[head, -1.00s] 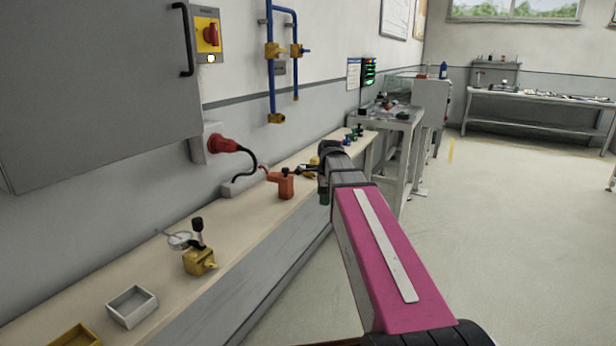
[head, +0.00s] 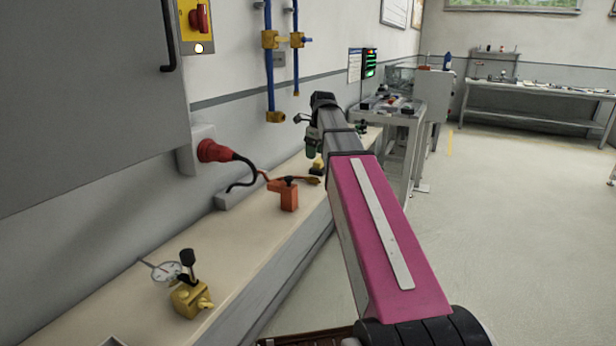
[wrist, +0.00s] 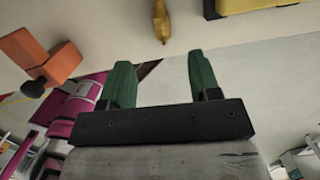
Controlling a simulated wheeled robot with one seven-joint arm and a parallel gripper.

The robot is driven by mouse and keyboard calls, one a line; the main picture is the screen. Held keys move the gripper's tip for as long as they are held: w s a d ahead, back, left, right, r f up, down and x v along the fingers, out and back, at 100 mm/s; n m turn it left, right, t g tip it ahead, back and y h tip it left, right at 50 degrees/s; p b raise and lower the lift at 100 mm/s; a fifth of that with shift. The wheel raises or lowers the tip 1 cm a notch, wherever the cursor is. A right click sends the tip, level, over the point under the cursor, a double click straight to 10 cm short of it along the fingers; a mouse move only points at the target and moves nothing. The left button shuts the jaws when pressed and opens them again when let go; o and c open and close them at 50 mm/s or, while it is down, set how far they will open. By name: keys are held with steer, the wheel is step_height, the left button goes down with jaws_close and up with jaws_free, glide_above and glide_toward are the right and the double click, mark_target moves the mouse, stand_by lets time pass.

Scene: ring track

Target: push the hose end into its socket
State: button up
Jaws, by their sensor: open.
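My gripper (head: 310,148) is raised over the far part of the bench, seen from behind in the head view. In the wrist view its green fingers (wrist: 160,62) stand apart with nothing between them. A brass-yellow tapered piece (wrist: 160,20) lies beyond the fingertips, apart from them; it seems to be the brass piece (head: 312,180) beside the orange block (head: 289,197). I cannot tell for certain whether it is the hose end. A brass fitting (head: 276,117) caps the lower end of a blue wall pipe; whether it is the socket is unclear.
The orange block also shows in the wrist view (wrist: 40,60). A red plug (head: 213,150) with a black cable sticks out from the wall. A yellow block with a dial gauge (head: 188,298) stands on the near bench (head: 235,245). The floor on the right is clear.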

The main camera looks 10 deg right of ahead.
glide_above(312, 180)
steer(key=w, duration=0.1)
steer(key=f, duration=0.5)
steer(key=shift+d+f, duration=0.3)
steer(key=shift+f, duration=0.05)
steer(key=shift+w+a+f, duration=0.1)
steer(key=shift+f, duration=1.2)
steer(key=shift+a+f, duration=0.1)
steer(key=shift+f, duration=1.15)
jaws_close()
steer(key=shift+r, duration=0.1)
